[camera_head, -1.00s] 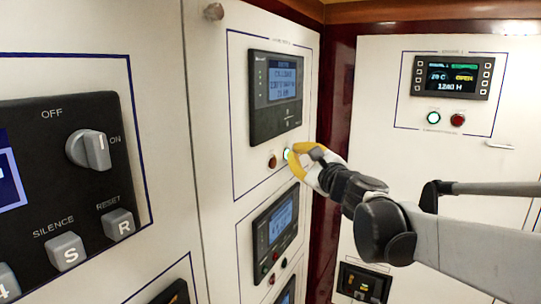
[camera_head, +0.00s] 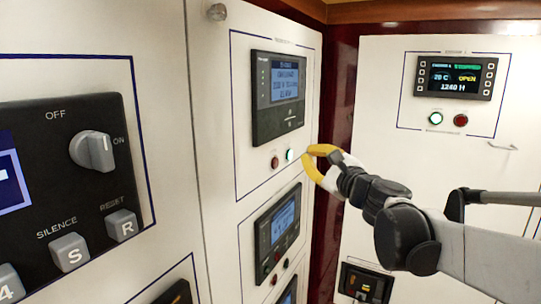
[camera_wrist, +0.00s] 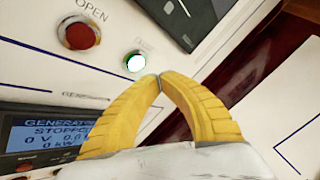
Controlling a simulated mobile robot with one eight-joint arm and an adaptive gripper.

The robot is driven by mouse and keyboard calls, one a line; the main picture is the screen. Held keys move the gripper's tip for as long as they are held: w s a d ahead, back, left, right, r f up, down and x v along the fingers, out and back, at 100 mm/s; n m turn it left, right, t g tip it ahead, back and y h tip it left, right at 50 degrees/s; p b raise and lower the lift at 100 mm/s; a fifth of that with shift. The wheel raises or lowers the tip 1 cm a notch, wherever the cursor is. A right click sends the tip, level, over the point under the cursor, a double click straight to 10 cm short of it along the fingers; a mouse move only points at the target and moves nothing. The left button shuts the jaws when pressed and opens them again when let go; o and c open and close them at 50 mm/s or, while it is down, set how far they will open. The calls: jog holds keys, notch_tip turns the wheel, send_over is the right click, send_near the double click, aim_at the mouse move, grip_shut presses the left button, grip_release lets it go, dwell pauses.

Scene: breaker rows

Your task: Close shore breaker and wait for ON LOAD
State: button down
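The upper breaker panel (camera_head: 279,97) has a blue display with text too small to read surely. Below it are a red button (camera_head: 274,162) and a lit whitish-green button (camera_head: 289,155). In the wrist view the red button (camera_wrist: 78,33) is labelled OPEN, and the lit green-ringed button (camera_wrist: 135,62) has a faint label. My gripper (camera_head: 308,153) has yellow fingers and is just right of the lit button, seemingly apart from it. In the wrist view the fingertips (camera_wrist: 159,77) meet with nothing between them, just below and right of that button.
Below is another panel (camera_head: 277,226), which reads GENERATOR and STOPPED in the wrist view (camera_wrist: 50,135). A large black switch panel (camera_head: 65,185) stands at left. A cabinet handle (camera_head: 502,146) sticks out at right.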

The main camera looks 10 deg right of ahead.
jog(key=shift+s+d, duration=0.5)
jog(key=shift+d, duration=0.2)
jog(key=shift+s+d, duration=0.5)
jog(key=shift+d, duration=0.15)
jog(key=shift+f, duration=0.1)
jog(key=s+a+f+n+g+b, duration=0.25)
jog(key=s+f+n+b, duration=0.35)
jog(key=f, duration=0.5)
jog(key=s+a+f+n+g+b, duration=0.2)
jog(key=s+a+f+n+b, duration=0.15)
jog(key=f+b, duration=0.55)
jog(key=s+a+f+n+g+b, duration=0.2)
jog(key=s+a+f+n+b, duration=0.25)
jog(key=f, duration=0.85)
jog(key=s+d+f+n+g+h+b, duration=0.1)
jog(key=s+d+f+n+b, duration=0.1)
jog(key=s+f+b, duration=0.3)
jog(key=s+d+f+n+g+h+b, duration=0.2)
jog(key=s+f+b, duration=0.3)
jog(key=f, duration=0.9)
jog(key=s+d+f+n+g+h+b, duration=0.1)
jog(key=s+d+f+n+b, duration=0.3)
jog(key=f, duration=0.6)
jog(key=shift+s+d+n+h+b, duration=0.15)
jog(key=shift+s+n+h+b, duration=0.15)
jog(key=shift+s+h+b, duration=0.7)
jog(key=shift+w+f+y, duration=0.1)
jog(key=shift+w+y, duration=0.2)
